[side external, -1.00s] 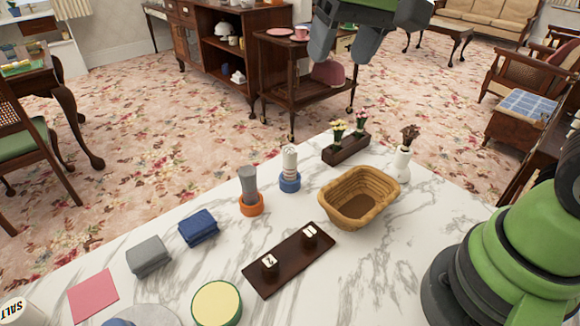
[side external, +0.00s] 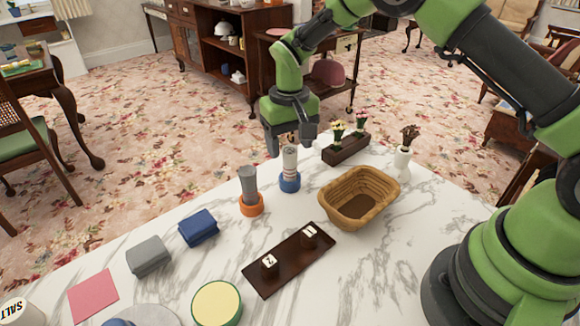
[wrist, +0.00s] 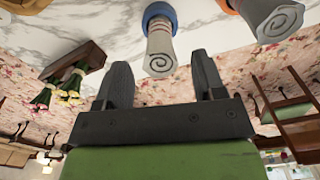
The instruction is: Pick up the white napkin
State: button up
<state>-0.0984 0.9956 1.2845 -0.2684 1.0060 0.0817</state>
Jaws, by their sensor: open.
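The white napkin (side external: 290,160) is rolled and stands upright in a blue ring (side external: 290,182) on the marble table. In the wrist view the white napkin (wrist: 160,52) lies just beyond the fingertips, roughly centred between them. My gripper (side external: 289,142) is open and empty, close to the napkin's top; I cannot tell the exact gap. Its two fingers also show apart in the wrist view (wrist: 161,72). A grey rolled napkin (side external: 248,180) stands in an orange ring (side external: 252,205) to the left of the white one.
A wicker basket (side external: 388,207) and a dark planter (side external: 346,150) with flowers stand to the right. A white vase (side external: 402,159) is behind the basket. A dark tray (side external: 283,262), folded blue cloth (side external: 198,227) and grey cloth (side external: 148,255) lie nearer the front.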

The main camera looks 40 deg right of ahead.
aim_at(290, 163)
notch_tip(290, 163, down, 5)
jog(key=shift+s+f, duration=0.1)
jog(key=c, duration=1)
